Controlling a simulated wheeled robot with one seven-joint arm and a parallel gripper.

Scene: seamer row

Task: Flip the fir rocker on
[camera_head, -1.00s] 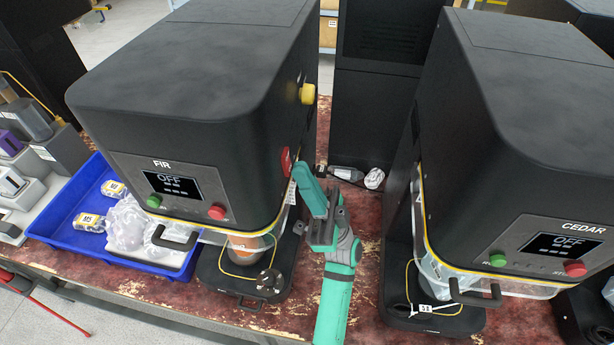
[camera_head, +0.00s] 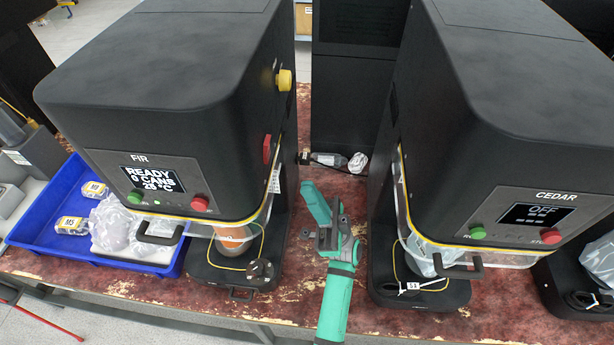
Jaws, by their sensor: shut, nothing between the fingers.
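The black FIR seamer (camera_head: 165,75) stands at the left. Its display (camera_head: 153,180) is lit and reads READY, 0 CANS and a temperature. A red rocker (camera_head: 267,149) sits on its right side wall, below a yellow knob (camera_head: 284,80). My gripper (camera_head: 313,198) is in the gap between the two machines, to the right of the rocker and apart from it. It is shut and empty.
The CEDAR seamer (camera_head: 490,90) stands at the right, its display (camera_head: 537,214) reading OFF. A blue tray (camera_head: 60,240) with bagged and boxed items lies at left. A bottle and crumpled white item (camera_head: 357,162) lie behind my gripper. Bare red bench shows between the machines.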

